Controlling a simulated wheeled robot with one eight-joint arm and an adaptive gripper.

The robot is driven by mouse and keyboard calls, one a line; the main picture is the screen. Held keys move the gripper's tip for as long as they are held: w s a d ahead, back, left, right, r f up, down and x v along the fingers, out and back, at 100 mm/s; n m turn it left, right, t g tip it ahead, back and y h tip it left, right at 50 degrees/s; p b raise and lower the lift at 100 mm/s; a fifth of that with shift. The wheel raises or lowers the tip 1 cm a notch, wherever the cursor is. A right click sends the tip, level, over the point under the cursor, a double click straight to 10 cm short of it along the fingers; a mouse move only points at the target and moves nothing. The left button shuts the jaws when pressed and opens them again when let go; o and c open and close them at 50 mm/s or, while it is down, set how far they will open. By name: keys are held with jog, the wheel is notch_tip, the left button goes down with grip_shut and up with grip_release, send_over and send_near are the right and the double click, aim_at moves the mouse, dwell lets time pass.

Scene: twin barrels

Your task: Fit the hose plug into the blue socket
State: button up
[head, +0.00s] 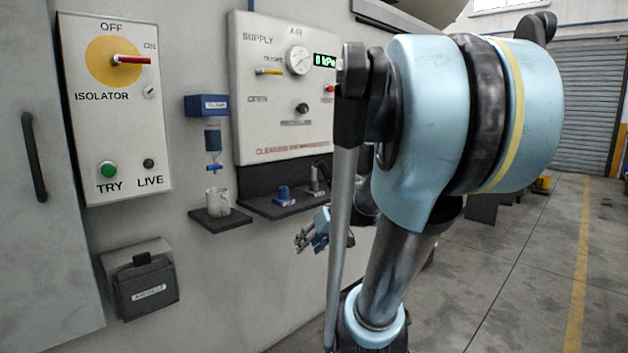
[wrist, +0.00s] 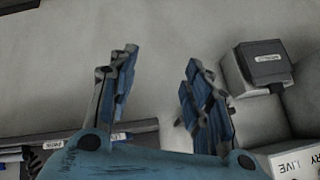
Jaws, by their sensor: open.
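A small blue fitting (head: 283,194), which looks like the blue socket, stands on a dark shelf (head: 262,209) below the air panel. A grey upright fitting (head: 316,181) stands to its right; I cannot tell whether it is the hose plug or another socket. My gripper (head: 312,235) is below and in front of the shelf, apart from both fittings. In the wrist view my gripper (wrist: 158,82) has its two fingers spread, with only bare wall between them.
The air panel (head: 285,85) has a gauge and a 0 kPa display. A cup (head: 217,201) stands under a dispenser (head: 212,140) on a small ledge. The isolator panel (head: 115,110) and a dark lidded box (head: 142,284) are at left. Open floor (head: 510,260) lies at right.

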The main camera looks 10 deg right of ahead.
jog(key=w+d+r+n+t+y, duration=0.25)
jog(key=w+r+t, duration=0.4)
jog(key=w, duration=0.85)
jog(key=t, duration=0.4)
send_near(316, 171)
jog(key=shift+m, duration=0.45)
jog(key=x, duration=0.6)
jog(key=shift+s+a+r, duration=0.1)
jog(key=shift+s+a, duration=0.1)
jog(key=shift+a, duration=0.05)
jog(key=shift+d+x, duration=0.1)
jog(key=shift+x, duration=1.35)
jog(key=shift+d+x, duration=0.15)
jog(key=shift+x, duration=1.25)
jog(key=shift+w, duration=0.1)
grip_shut()
